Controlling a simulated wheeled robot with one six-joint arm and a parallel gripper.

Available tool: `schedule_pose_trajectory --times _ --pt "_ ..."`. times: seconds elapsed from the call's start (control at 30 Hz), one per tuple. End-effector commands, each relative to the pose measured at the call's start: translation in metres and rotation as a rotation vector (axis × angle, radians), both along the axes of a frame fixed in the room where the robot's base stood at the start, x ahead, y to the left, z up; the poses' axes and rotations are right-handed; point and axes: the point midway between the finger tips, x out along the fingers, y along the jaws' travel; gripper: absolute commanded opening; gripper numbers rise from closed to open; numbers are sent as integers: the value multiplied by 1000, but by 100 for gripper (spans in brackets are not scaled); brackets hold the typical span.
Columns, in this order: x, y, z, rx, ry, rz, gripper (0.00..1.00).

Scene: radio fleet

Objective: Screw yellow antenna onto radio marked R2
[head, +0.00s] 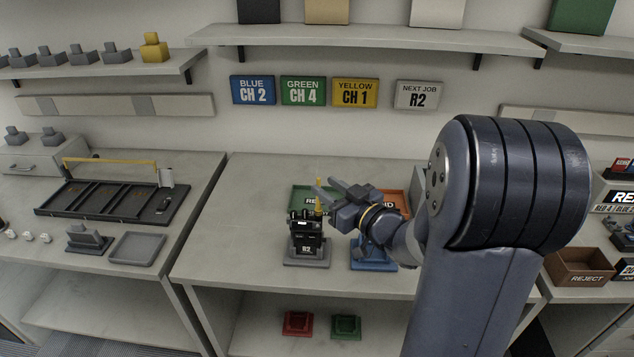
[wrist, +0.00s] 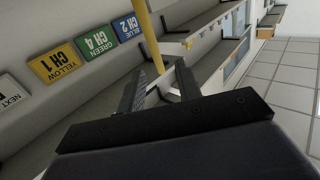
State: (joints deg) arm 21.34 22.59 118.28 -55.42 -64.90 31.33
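The radio marked R2 (head: 306,228) is black and stands upright in a grey holder (head: 306,262) on the middle table. The yellow antenna (head: 318,198) stands upright at the radio's top right; whether its base is seated in the radio is too small to tell. My gripper (head: 325,190) reaches in from the right at the antenna's height. In the wrist view the antenna (wrist: 148,32) rises at the gap between my gripper's fingertips (wrist: 160,74). The fingers look parted, with gaps on both sides of the antenna.
Behind are a green tray (head: 302,194) and an orange tray (head: 399,198). A blue holder (head: 372,262) stands right of the radio, partly behind my arm. Wall signs include YELLOW CH 1 (head: 355,93) and NEXT JOB R2 (head: 417,95). The table left of the radio is clear.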

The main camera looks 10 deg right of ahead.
Motion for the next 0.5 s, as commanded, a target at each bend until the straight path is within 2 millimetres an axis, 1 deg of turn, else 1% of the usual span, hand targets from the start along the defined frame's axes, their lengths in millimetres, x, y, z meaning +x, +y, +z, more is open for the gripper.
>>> schedule_pose_trajectory --times 0.03,0.1,0.2,0.33,0.5 --pt "-9 -7 -1 -1 -2 -5 33" --pt "-21 -12 0 -1 -2 -4 33" --pt "-33 -18 0 0 0 -4 33" --pt "-43 -23 0 -1 0 -2 33" --pt "-49 -24 0 0 0 1 33"
